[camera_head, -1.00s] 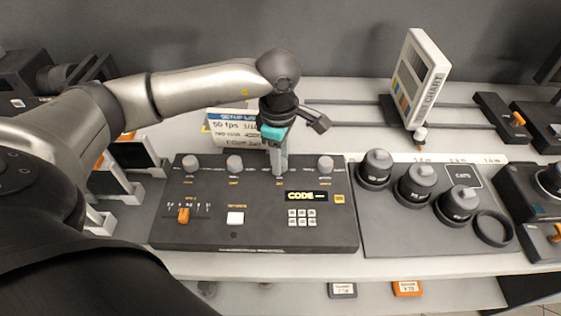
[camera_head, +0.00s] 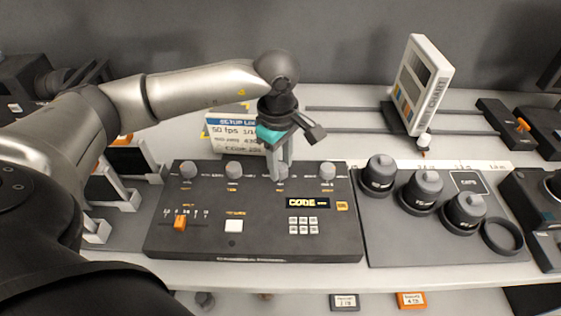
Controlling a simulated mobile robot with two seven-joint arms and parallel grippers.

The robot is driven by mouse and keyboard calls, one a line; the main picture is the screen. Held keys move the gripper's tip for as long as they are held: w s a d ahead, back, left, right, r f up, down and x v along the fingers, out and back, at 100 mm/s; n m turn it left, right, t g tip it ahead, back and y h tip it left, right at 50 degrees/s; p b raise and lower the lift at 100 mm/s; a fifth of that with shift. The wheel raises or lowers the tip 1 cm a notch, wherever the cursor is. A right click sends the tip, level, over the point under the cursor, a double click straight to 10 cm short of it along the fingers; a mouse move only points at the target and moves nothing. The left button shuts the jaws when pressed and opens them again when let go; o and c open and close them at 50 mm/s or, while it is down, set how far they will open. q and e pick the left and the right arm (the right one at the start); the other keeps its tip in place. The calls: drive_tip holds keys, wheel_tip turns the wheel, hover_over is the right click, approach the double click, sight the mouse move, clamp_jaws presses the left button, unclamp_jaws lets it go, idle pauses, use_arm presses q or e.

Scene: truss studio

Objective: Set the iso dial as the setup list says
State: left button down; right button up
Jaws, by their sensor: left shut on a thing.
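The dark control panel (camera_head: 265,230) lies on the bench with a row of grey dials along its back edge. My left gripper (camera_head: 278,172) points down at the third dial from the left (camera_head: 281,173) and is shut on it; its fingers partly cover the dial, and I cannot read its setting. I take this to be the ISO dial, but its label is too small to read. The setup list card (camera_head: 228,137) stands behind the panel, partly hidden by the gripper; it reads "50 fps", with other lines blurred or covered. My right gripper is not in view.
The panel also has an orange slider (camera_head: 180,223), a white button (camera_head: 233,226), a display reading "CODE" (camera_head: 308,203) and a keypad (camera_head: 303,225). Several lenses, such as this one (camera_head: 421,190), stand on a mat at right. A chart (camera_head: 421,85) stands behind them.

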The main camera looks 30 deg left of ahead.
use_arm(q)
drive_tip(key=shift+c, duration=2.3)
unclamp_jaws()
wheel_tip(320, 180, up, 15)
drive_tip(key=p, duration=0.1)
drive_tip(key=shift+s+r+p, duration=0.15)
drive_tip(key=shift+s+p, duration=0.2)
drive_tip(key=shift+s, duration=0.05)
